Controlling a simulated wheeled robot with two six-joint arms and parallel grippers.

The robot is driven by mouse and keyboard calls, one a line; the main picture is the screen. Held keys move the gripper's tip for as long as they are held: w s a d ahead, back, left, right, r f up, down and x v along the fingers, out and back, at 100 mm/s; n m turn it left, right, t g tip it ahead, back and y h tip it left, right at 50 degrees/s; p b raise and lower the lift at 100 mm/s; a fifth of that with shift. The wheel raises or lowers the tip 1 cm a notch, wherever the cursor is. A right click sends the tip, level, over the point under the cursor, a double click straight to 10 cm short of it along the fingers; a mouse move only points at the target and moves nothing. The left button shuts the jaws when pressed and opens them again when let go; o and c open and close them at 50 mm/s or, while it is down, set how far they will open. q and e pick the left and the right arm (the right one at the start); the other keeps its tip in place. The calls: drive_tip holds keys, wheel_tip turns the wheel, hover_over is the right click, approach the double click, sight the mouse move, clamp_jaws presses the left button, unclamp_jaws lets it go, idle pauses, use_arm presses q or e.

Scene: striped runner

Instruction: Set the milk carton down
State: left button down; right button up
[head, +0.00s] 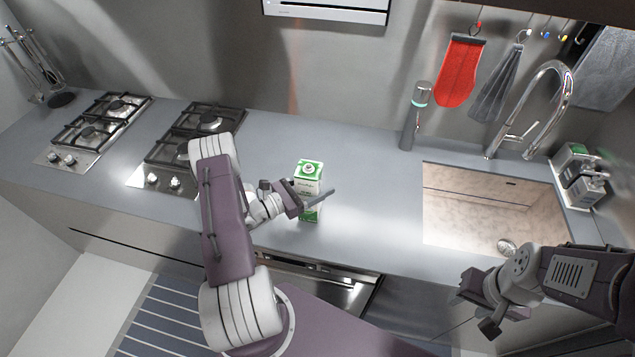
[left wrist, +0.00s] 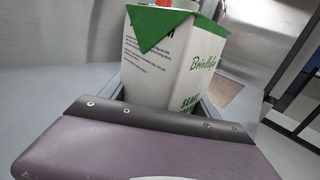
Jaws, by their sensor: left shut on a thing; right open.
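The milk carton (head: 309,172) is white and green and upright over the grey counter in the head view, between the left stove and the sink. My left gripper (head: 312,196) is shut on it, with a finger across its front. In the left wrist view the carton (left wrist: 175,62) rises behind the purple gripper body (left wrist: 140,140), and its lower part is hidden. I cannot tell whether its base touches the counter. My right gripper (head: 486,306) is open and empty at the lower right, in front of the counter by the sink.
The counter (head: 370,180) is clear around the carton. The sink (head: 480,205) with a tall curved faucet (head: 545,95) is to the right. A slim dispenser (head: 413,118) stands behind, left of the sink. Gas burners (head: 185,150) are to the left.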

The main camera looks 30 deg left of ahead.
use_arm(q)
drive_tip(key=shift+d+f, duration=0.1)
drive_tip(key=shift+c, duration=0.9)
unclamp_jaws()
drive_tip(key=b, duration=0.4)
approach(298, 193)
drive_tip(key=x, duration=0.5)
drive_tip(key=shift+w+f, duration=0.2)
drive_tip(key=shift+w, duration=0.05)
drive_tip(key=shift+s+r, duration=0.1)
drive_tip(key=shift+s, duration=0.25)
